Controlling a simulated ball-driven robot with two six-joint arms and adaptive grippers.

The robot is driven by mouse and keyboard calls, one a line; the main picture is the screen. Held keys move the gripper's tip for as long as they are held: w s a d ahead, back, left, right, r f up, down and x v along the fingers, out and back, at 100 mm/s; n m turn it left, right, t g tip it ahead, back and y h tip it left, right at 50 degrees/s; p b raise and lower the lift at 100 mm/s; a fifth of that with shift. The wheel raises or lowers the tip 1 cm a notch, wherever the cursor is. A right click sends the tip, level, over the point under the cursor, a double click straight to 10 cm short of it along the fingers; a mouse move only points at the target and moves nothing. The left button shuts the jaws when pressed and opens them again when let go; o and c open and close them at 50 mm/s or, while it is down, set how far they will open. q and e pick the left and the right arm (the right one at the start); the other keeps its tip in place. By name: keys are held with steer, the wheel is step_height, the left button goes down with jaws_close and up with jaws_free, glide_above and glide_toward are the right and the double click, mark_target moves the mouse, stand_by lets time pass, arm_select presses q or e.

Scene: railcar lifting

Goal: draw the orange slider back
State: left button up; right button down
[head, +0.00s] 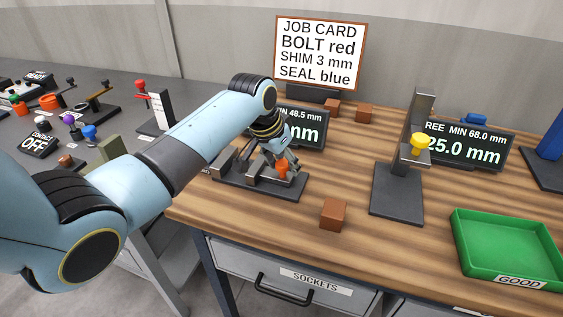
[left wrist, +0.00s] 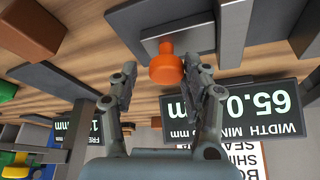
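The orange slider knob (head: 283,166) stands on a dark grey width gauge (head: 262,187) on the wooden bench. In the left wrist view the orange knob (left wrist: 166,66) shows between the fingertips, closer to the right-hand finger. My left gripper (head: 285,163) is over the gauge at the knob, and its fingers (left wrist: 163,80) are apart. I cannot tell whether a finger touches the knob. The gauge's display (head: 308,125) stands behind, partly hidden by my left arm; in the left wrist view the display (left wrist: 240,108) is upside down and reads 65.0. My right gripper is not in view.
A brown block (head: 333,214) lies in front of the gauge. To the right stand a second gauge with a yellow knob (head: 420,141) and a green tray (head: 505,278) labelled GOOD. A job card (head: 320,53) stands behind. Bare wood lies between the gauges.

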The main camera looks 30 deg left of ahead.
arm_select(q)
steer(key=shift+o, duration=0.4)
steer(key=shift+a, duration=0.15)
steer(key=v, duration=1.2)
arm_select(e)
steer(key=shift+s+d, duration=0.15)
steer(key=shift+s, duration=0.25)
